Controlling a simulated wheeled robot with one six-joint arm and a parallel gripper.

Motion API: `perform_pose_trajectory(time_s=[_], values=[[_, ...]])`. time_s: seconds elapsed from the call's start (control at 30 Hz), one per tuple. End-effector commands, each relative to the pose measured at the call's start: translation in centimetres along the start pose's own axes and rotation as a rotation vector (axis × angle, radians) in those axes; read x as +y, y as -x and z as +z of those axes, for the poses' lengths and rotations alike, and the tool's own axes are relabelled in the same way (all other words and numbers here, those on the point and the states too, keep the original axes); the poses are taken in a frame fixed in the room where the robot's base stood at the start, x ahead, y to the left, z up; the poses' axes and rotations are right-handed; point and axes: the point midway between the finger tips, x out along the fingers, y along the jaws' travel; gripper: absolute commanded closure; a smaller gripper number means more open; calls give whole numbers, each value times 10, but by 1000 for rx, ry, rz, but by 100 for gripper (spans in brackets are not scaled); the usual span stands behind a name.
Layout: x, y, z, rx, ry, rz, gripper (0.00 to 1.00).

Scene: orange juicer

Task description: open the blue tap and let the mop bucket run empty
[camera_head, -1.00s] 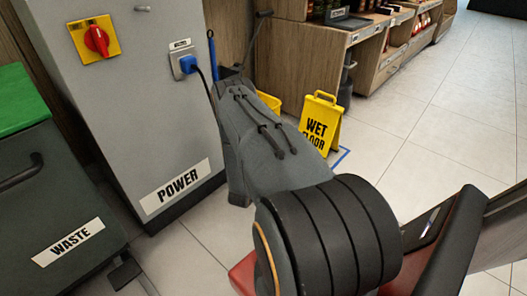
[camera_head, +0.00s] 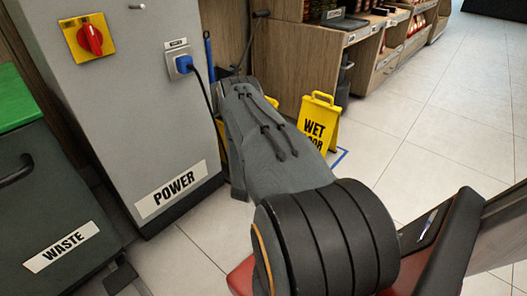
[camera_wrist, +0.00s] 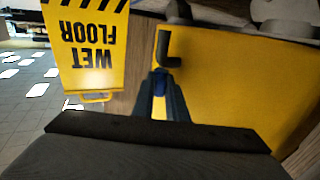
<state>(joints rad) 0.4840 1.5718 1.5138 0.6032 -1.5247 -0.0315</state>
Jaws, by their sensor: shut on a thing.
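The yellow mop bucket (camera_wrist: 235,80) fills the right of the wrist view, which shows the scene upside down. A black spout (camera_wrist: 168,50) sticks out from its wall. The blue tap (camera_wrist: 160,82) sits beside the spout, between my fingertips. My gripper (camera_wrist: 160,90) is shut on the blue tap. My fingers partly hide it, so I cannot tell how far it is turned. I see no water flowing. In the head view my arm covers the gripper, the tap and most of the bucket; only a yellow bit (camera_head: 271,101) of the bucket shows.
A yellow wet-floor sign (camera_head: 318,120) stands close beside the bucket; it also shows in the wrist view (camera_wrist: 85,45). The grey power cabinet (camera_head: 135,110) with a blue plug (camera_head: 184,64) and cord is left of my arm. Open tiled floor (camera_head: 440,115) lies right.

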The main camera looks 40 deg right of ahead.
Motion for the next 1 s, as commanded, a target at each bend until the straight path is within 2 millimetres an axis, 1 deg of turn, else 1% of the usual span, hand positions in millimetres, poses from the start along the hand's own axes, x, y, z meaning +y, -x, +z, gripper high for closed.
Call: perform_pose_trajectory(time_s=[0.17,0.37,1.0], values=[[4,1,-1,-1,1,-49,100],[9,1,-2,-2,2,-173,100],[25,-9,1,2,1,-764,100]])
